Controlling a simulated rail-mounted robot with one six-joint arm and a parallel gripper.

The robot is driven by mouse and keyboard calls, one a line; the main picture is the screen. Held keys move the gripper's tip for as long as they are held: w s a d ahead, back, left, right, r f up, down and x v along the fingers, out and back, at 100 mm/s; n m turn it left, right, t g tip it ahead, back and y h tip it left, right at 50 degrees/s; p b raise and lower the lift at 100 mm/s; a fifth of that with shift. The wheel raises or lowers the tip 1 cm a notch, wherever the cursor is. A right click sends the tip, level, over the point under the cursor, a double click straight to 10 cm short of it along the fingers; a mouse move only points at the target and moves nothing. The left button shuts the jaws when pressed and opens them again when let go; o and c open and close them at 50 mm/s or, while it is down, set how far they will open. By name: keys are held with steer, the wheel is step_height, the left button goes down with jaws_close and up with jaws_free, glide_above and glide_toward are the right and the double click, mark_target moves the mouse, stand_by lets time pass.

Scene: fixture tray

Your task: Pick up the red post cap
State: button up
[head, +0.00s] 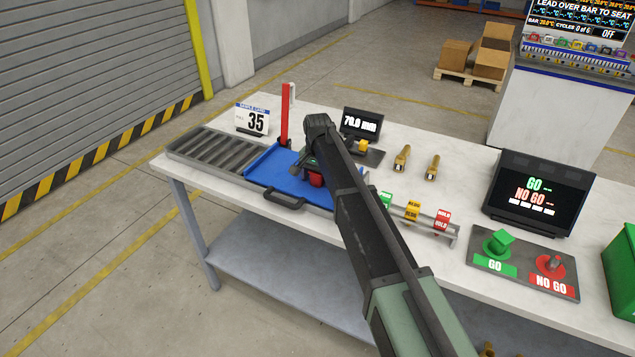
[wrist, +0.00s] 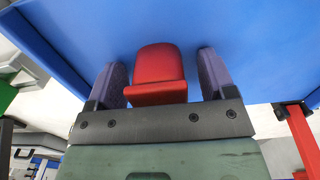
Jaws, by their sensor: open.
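The red post cap (wrist: 158,72) stands between the two finger pads of my gripper (wrist: 158,85) in the wrist view. Gaps show on both sides of it, so the fingers are open around it and apart from it. In the head view the red cap (head: 316,180) is partly hidden behind my arm, over the blue tray (head: 262,172). My gripper (head: 308,170) is low over the tray there, mostly hidden by the arm. The blue tray surface (wrist: 230,30) fills the background of the wrist view.
A red upright post (head: 285,115) stands at the tray's back edge. A grey ribbed rack (head: 215,150) is left of the tray. A display (head: 362,122), brass fittings (head: 402,158) and a rail of coloured tags (head: 412,212) are nearby. GO and NO GO buttons (head: 524,262) are at right.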

steer(key=shift+r, duration=0.1)
steer(key=c, duration=1)
step_height(320, 180, up, 20)
steer(key=p, duration=2)
